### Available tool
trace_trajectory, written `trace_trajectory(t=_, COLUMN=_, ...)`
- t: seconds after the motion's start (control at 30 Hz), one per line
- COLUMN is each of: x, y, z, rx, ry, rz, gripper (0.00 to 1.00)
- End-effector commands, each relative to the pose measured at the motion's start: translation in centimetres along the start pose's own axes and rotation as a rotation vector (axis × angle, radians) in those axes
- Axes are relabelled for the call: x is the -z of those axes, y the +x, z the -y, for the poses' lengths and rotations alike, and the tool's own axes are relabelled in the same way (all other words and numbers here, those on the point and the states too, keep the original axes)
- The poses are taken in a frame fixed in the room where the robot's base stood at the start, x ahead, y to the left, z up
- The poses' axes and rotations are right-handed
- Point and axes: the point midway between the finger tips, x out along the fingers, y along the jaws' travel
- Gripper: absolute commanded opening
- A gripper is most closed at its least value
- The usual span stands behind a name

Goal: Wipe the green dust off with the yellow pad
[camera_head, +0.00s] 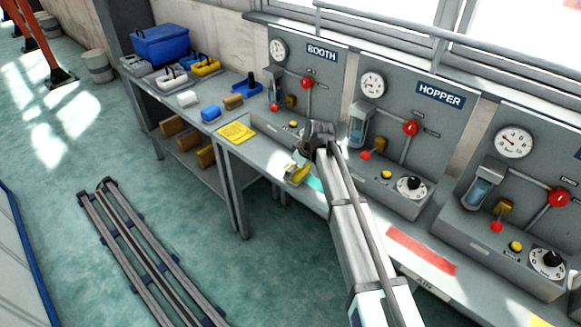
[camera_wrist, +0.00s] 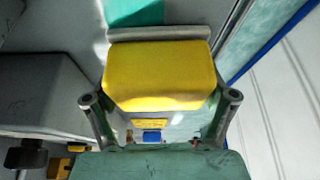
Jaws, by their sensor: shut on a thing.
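My gripper (camera_wrist: 160,105) is shut on the yellow pad (camera_wrist: 160,75), which fills the middle of the wrist view between the two fingers. In the head view the yellow pad (camera_head: 297,173) is at the bench's front edge, beside the end of my arm. The green dust (camera_head: 315,184) shows as a small teal patch on the bench top just right of the pad. It also shows in the wrist view (camera_wrist: 135,12) just beyond the pad. Whether the pad touches the bench, and any dust under it, cannot be told.
Behind the pad stand the BOOTH panel (camera_head: 304,75) and HOPPER panel (camera_head: 412,120), with knobs and red handles. A red patch (camera_head: 421,249) lies on the bench to the right. A yellow sheet (camera_head: 236,132) lies to the left. Rails (camera_head: 150,255) lie on the floor.

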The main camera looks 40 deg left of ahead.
Motion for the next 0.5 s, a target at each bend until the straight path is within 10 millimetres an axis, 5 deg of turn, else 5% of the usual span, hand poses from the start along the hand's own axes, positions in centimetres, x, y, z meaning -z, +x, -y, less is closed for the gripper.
trace_trajectory(t=0.5, x=-4.7, y=-1.7, z=0.5, rx=-0.001, ry=0.002, rz=-0.001, gripper=0.36)
